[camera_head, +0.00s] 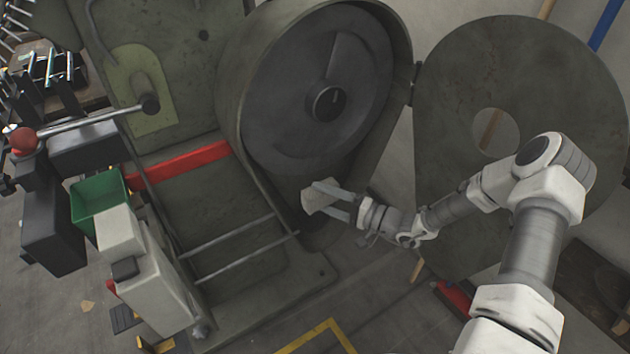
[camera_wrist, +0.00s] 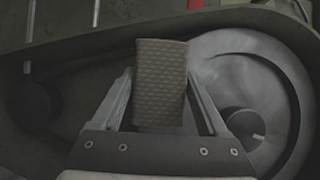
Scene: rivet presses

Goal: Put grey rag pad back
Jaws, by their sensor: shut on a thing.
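The grey rag pad (camera_head: 318,197) is a small light block held between the fingers of my gripper (camera_head: 340,194). In the wrist view the pad (camera_wrist: 161,84) is upright with a quilted surface, and the gripper (camera_wrist: 160,108) is shut on it from both sides. In the head view the gripper is at the lower part of the open round housing (camera_head: 232,95), below the dark flywheel (camera_head: 290,125). I cannot tell whether the pad touches the housing. In the wrist view the flywheel (camera_wrist: 250,65) lies behind and to the right of the pad.
The housing's round door (camera_head: 455,110) stands open at the right, behind my arm. A green bin (camera_head: 99,197) and a lever with a red knob (camera_head: 23,140) are at the left. Two metal rails (camera_head: 235,250) cross the press base. A red object (camera_head: 453,297) lies on the floor.

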